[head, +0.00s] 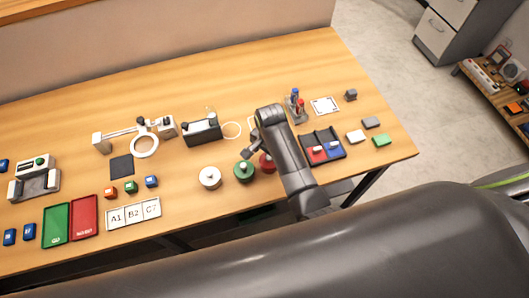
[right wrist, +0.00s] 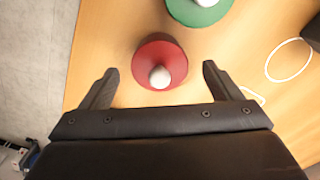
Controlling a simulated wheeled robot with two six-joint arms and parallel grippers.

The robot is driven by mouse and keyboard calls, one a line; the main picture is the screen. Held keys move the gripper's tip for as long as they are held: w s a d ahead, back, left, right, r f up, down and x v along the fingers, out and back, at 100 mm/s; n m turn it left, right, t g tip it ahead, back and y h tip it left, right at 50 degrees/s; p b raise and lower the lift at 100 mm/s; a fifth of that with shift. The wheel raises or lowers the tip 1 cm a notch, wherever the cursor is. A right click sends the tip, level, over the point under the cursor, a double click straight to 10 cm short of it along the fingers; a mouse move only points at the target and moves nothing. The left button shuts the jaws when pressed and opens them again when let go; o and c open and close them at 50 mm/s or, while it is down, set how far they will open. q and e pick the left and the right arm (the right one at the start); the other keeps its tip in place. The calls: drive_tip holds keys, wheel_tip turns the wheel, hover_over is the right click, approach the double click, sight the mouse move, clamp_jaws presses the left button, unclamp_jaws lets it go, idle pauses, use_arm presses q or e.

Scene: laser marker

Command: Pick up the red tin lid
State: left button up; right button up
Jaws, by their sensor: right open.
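The red tin lid (right wrist: 152,52) is a round red disc with a pale round knob on top, lying on the wooden table in the right wrist view. In the head view only part of the red lid (head: 265,161) shows beside my right arm. My right gripper (right wrist: 158,80) is open and empty, its two fingers reaching to either side of the lid's near edge, apart from it. In the head view the right gripper (head: 252,153) is partly hidden by its own arm. My left gripper is not in view.
A green lid (head: 243,170) sits just left of the red one, and a white lid (head: 210,177) further left. A dark tray (head: 325,138) with red and blue items stands to the right. A white cable loop (right wrist: 289,60) lies near. The table's front edge is close.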

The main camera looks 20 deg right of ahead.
drive_tip(key=shift+w+f, duration=0.25)
drive_tip(key=shift+f, duration=0.1)
drive_tip(key=shift+s+r, duration=0.15)
drive_tip(key=shift+s, duration=0.2)
drive_tip(key=shift+c, duration=0.8)
drive_tip(key=shift+s+r, duration=0.1)
drive_tip(key=shift+c, duration=1.1)
drive_tip(key=c, duration=0.7)
